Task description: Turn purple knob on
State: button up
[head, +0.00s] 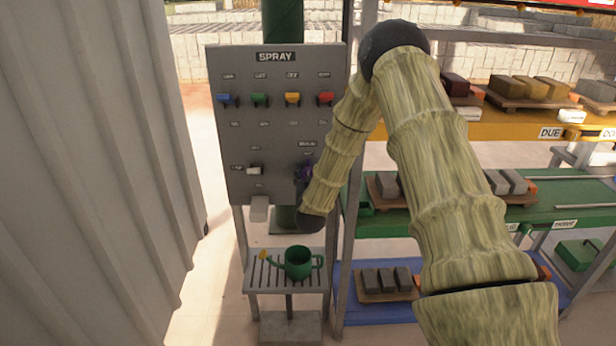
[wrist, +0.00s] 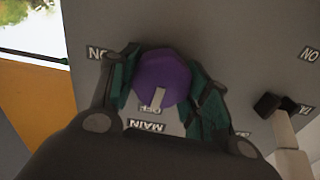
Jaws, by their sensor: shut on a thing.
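The purple knob (wrist: 162,72) is on the grey spray panel (head: 270,140). My gripper (wrist: 168,82) has its green-padded fingers on both sides of the knob and is shut on it. The knob's pale pointer mark points at the upside-down OFF label (wrist: 152,107) in the wrist view, above the MAIN label (wrist: 148,124). Another label (wrist: 97,53), reading ON upside down, is at the left behind a finger. In the head view the knob (head: 303,172) is mostly hidden by my gripper and wrist.
Blue, green, yellow and red switches (head: 292,99) line the panel's upper part. A white lever (head: 254,170) is left of the knob. A green watering can (head: 298,262) stands on a slatted stand below. Shelves with blocks (head: 500,183) are at the right, a corrugated wall (head: 90,180) at the left.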

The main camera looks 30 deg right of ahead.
jog(key=m+b, duration=0.3)
jog(key=shift+d+f+m+b, duration=0.15)
jog(key=shift+f+m+b, duration=0.15)
jog(key=shift+m+b, duration=0.1)
jog(key=m+b, duration=0.5)
jog(key=shift+s+m, duration=0.1)
jog(key=shift+m, duration=0.2)
jog(key=m+b, duration=0.5)
jog(key=shift+d+f, duration=0.1)
jog(key=shift+f, duration=0.1)
jog(key=shift+r+m+b, duration=0.1)
jog(key=shift+m+b, duration=1.1)
jog(key=shift+m, duration=0.2)
jog(key=o, duration=1)
jog(key=shift+s, duration=0.1)
jog(key=shift+r, duration=0.1)
